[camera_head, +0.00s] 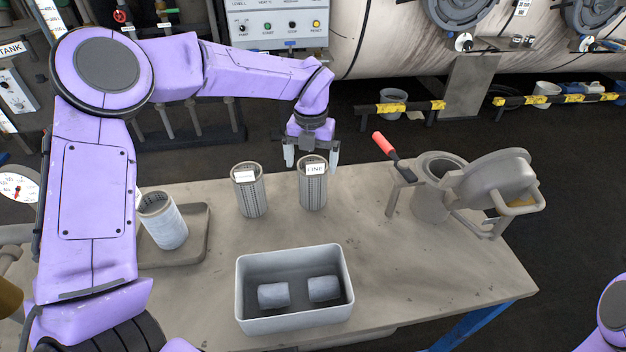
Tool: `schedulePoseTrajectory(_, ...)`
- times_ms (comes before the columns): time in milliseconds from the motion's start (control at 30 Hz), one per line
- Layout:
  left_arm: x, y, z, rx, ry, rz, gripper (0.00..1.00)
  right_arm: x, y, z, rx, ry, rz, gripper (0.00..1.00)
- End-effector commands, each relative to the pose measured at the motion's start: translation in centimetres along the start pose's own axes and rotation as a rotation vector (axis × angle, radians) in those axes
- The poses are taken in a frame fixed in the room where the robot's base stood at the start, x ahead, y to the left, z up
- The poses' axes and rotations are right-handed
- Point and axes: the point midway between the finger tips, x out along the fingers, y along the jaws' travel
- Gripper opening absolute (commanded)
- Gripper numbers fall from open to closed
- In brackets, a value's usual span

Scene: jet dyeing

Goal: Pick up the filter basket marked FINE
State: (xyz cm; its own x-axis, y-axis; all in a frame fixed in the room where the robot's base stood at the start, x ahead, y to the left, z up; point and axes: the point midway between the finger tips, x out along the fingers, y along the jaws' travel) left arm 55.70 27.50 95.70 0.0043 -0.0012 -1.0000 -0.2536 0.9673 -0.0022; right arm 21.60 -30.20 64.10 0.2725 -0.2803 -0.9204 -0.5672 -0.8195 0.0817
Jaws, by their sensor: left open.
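The filter basket marked FINE (313,190) is a grey perforated cylinder standing upright on the table, with a white label near its top. A similar basket (250,195) stands upright to its left; its label is too small to read. My left gripper (312,157) is open and points down at the top of the FINE basket, one finger to each side of its rim in the picture. Whether the fingers touch the basket cannot be told. My right gripper is out of view; only a bit of purple arm shows at the lower right.
A white bin (295,318) with two grey-blue rolls is at the front. A tray (190,250) at the left holds a pale, wrapped cylinder (164,222). A grey housing (432,203) with an open lid (490,175) and red-handled lever (384,144) stands at the right.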

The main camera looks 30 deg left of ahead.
Motion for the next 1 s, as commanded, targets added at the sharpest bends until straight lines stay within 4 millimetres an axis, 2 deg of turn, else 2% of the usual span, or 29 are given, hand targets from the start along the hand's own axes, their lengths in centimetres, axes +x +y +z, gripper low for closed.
schedulePoseTrajectory(67,1.3,0.1,0.2,0.000,0.005,0.004,1.00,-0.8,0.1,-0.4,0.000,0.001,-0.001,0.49)
schedulePoseTrajectory(200,3.2,0.0,0.3,0.002,0.001,0.001,1.00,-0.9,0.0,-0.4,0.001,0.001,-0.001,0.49)
schedulePoseTrajectory(433,3.5,0.0,0.3,0.002,-0.001,0.001,1.00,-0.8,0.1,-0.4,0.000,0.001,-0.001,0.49)
schedulePoseTrajectory(600,3.5,0.0,0.3,0.003,0.000,0.001,0.45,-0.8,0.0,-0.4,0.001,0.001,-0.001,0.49)
schedulePoseTrajectory(633,3.5,0.0,0.3,0.003,0.000,0.001,0.42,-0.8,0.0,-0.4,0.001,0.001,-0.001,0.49)
schedulePoseTrajectory(867,3.4,0.0,0.3,0.003,0.000,0.001,0.41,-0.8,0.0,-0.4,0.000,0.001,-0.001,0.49)
schedulePoseTrajectory(1000,2.6,0.0,0.3,0.003,-0.002,0.000,0.41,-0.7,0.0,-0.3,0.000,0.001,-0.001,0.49)
